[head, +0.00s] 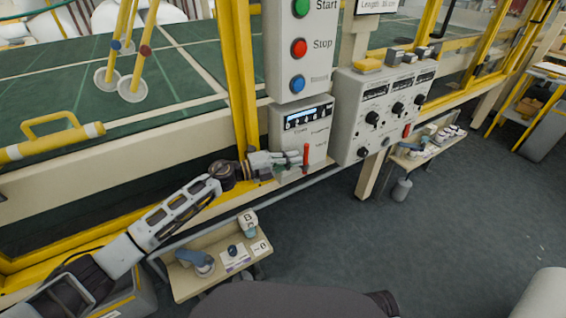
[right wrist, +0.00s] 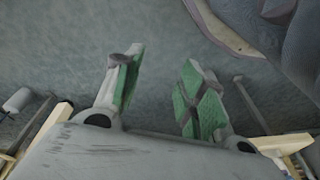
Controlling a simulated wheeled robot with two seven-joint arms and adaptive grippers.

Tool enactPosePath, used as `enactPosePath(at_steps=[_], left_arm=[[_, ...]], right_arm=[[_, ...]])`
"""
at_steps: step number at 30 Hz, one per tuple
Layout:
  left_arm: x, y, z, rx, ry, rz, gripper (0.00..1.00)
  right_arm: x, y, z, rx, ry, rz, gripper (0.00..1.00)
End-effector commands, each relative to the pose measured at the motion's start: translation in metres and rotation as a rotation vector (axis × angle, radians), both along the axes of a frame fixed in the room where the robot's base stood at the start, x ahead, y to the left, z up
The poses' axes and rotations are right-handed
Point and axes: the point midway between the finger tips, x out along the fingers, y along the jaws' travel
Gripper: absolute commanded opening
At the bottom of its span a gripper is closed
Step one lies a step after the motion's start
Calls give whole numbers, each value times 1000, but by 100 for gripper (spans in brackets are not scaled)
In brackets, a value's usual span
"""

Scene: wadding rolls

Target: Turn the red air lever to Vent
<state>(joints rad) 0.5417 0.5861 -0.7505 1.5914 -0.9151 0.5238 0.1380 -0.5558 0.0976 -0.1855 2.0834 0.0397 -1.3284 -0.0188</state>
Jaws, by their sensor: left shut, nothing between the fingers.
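The red air lever (head: 306,155) stands upright at the lower part of a small grey panel (head: 313,128) in the head view. The label text beside it is too small to read. My left gripper (head: 297,158) reaches in from the left, its fingers shut and empty, with the tips right beside the lever's left side. I cannot tell whether they touch it. My right gripper (right wrist: 155,90) shows in the right wrist view, its green-padded fingers apart with only the floor between them.
A Start and Stop panel (head: 298,72) rises above the lever panel. A grey knob box (head: 349,116) is to the right. A small shelf (head: 190,283) with several items stands below my left arm. A yellow-framed machine (head: 240,75) lies behind.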

Motion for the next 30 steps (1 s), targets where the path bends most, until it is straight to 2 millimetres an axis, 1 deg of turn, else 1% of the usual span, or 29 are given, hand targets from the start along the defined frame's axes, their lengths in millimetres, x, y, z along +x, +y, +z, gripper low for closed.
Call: enactPosePath(at_steps=[3,7,25,28,30], left_arm=[[4,-8,0,-1,0,1,0],[6,-13,0,0,-1,0,0],[7,-15,1,3,3,1,0],[8,-15,2,7,6,1,0],[8,-15,2,11,8,1,0]], right_arm=[[1,1,3,2,-7,1,40],[2,1,5,5,-12,1,40],[-2,1,3,3,-6,1,40],[-1,0,-3,1,-10,-1,40],[1,-2,-16,-5,-7,-3,40]])
